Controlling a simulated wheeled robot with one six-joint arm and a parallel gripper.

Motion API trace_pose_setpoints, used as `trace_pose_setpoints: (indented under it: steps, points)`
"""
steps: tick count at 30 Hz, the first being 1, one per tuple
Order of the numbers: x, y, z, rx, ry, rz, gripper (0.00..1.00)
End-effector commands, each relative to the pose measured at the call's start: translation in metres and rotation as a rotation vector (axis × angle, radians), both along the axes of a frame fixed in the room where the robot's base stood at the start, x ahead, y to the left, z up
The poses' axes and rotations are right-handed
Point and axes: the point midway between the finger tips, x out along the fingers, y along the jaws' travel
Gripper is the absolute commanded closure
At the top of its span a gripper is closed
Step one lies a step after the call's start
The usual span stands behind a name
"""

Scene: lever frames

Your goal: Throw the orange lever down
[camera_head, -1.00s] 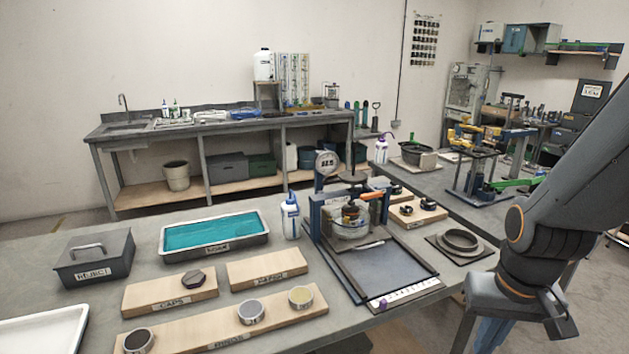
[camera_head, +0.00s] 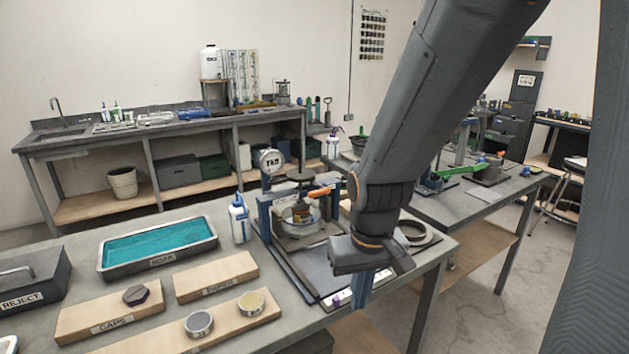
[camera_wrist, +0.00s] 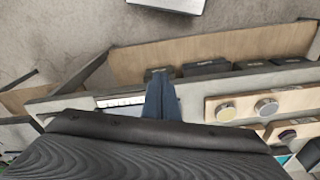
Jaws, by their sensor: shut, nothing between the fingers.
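The press has a round gauge on top and a glass vessel inside. My gripper (camera_head: 361,298) hangs low at the front right of the press, apart from the lever and nearer the camera. Its blue fingers are together and empty. They also show in the wrist view (camera_wrist: 161,85), over the bench edge beside the white strip. The lever cannot be seen in the wrist view.
A blue-white bottle (camera_head: 239,219) stands left of the press, near a teal-filled tray (camera_head: 108,271). Wooden boards with round pieces lie in front. A dark ring (camera_head: 418,232) lies right of my wrist.

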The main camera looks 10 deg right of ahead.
Motion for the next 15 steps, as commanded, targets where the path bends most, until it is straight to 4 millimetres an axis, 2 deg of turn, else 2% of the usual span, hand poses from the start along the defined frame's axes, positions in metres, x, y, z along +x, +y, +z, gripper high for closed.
trace_pose_setpoints:
  steps: [5, 9, 15]
  points:
    - [0.071, 0.002, 0.027, -0.004, 0.01, 0.043, 1.0]
    - [0.146, 0.001, 0.062, -0.009, 0.032, 0.09, 1.0]
    - [0.238, 0.001, 0.119, -0.016, 0.061, 0.165, 1.0]
